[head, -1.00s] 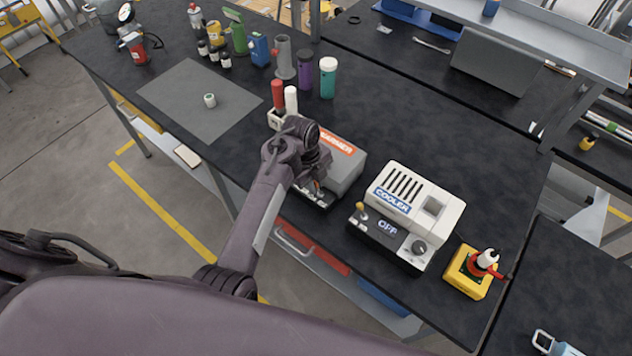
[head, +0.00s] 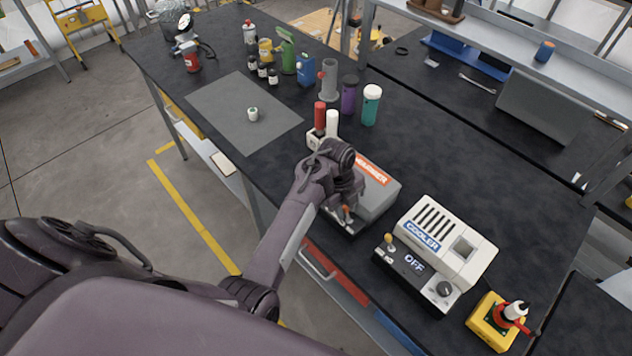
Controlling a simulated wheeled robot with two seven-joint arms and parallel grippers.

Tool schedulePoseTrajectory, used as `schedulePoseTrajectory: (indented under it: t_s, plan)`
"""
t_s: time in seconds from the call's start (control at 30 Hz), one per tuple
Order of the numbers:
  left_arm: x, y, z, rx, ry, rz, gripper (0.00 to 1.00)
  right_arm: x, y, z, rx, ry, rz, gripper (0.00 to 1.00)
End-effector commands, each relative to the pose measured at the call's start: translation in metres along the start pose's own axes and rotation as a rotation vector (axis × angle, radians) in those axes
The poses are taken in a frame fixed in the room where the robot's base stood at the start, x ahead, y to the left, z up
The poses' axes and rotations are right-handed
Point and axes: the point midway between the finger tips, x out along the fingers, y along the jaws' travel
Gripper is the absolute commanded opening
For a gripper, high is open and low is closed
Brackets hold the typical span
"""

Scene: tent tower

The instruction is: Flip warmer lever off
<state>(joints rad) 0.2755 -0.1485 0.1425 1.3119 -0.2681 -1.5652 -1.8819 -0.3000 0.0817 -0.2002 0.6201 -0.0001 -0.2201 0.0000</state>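The warmer (head: 378,196) is a grey box with an orange label on top, at the table's front edge. My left arm comes in from the left over the warmer's near left side. My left gripper (head: 343,207) points down at the warmer's dark front panel (head: 350,227). A small orange-red lever tip (head: 348,211) shows right beside the fingers. The wrist hides much of the panel and most of the fingers, so I cannot tell whether they touch the lever or are open. My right gripper is not in view.
A white cooler (head: 445,240) with a display reading OFF stands right of the warmer. A yellow box with a red switch (head: 497,322) is farther right. Red and white cylinders (head: 326,122) in a holder, bottles and a grey mat (head: 225,112) lie behind and left.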

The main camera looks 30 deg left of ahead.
Motion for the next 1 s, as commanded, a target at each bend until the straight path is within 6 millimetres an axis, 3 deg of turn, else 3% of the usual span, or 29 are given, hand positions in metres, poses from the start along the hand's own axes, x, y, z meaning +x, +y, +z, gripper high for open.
schedulePoseTrajectory:
  t_s: [0.3, 0.67, 1.0]
  plan:
    - [-0.004, -0.001, -0.007, 0.017, -0.158, 0.019, 0.24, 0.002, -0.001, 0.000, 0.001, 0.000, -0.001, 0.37]
    - [-0.076, -0.003, -0.019, 0.013, -0.151, 0.015, 0.24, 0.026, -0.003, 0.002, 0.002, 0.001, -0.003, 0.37]
    - [-0.066, 0.054, -0.023, -0.477, -0.183, -0.069, 0.24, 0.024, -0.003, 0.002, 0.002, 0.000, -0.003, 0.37]
